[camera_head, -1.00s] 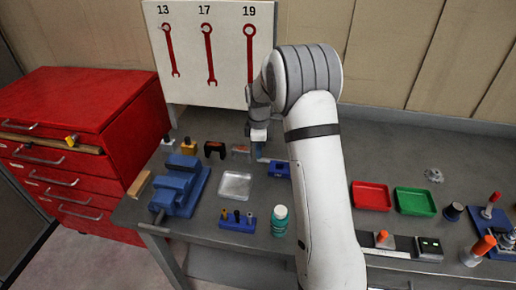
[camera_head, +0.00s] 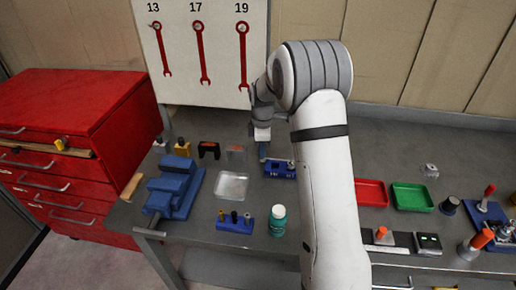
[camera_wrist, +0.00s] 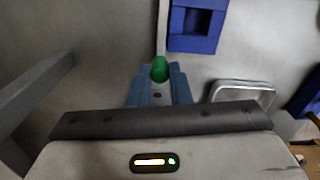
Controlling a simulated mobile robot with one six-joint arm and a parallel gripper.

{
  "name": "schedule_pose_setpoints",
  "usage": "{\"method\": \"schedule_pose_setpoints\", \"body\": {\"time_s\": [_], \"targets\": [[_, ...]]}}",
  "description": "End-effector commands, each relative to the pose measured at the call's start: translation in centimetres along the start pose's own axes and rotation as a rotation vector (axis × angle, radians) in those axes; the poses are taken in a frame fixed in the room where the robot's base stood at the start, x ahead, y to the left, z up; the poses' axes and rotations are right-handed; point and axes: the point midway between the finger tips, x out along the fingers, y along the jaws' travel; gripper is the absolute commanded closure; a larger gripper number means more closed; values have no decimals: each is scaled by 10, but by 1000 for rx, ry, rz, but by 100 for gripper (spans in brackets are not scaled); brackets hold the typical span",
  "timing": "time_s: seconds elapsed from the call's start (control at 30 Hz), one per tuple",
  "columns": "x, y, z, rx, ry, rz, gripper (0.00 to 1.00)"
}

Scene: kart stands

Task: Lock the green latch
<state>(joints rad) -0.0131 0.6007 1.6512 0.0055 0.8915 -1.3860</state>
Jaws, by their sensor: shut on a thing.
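A rounded green knob (camera_wrist: 160,68), which looks like the green latch's grip, sits between the blue fingertips of my gripper (camera_wrist: 160,78) in the wrist view. The fingers are closed on it. A thin pale strip runs up from the knob in that view. In the head view my gripper (camera_head: 263,150) points down low over the bench, just left of a blue block (camera_head: 283,170). The knob cannot be made out there. The rest of the latch is not clear in either view.
The blue block (camera_wrist: 193,28) and a shallow metal tray (camera_wrist: 243,86) lie close to my gripper. The bench also holds a blue vise (camera_head: 173,190), a teal bottle (camera_head: 278,222), a red tray (camera_head: 370,193) and a green tray (camera_head: 411,197). A tool board (camera_head: 180,90) stands behind.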

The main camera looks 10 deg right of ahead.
Motion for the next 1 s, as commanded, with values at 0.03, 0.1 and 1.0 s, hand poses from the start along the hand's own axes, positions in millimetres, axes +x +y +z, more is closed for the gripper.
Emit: {"method": "schedule_pose_setpoints", "body": {"time_s": [0.03, 0.1, 1.0], "targets": [[-2, 2, 4, 0, -5, 6, 100], [-2, 2, 3, -2, -6, 7, 100], [-52, 2, -5, -13, -4, 8, 60]]}}
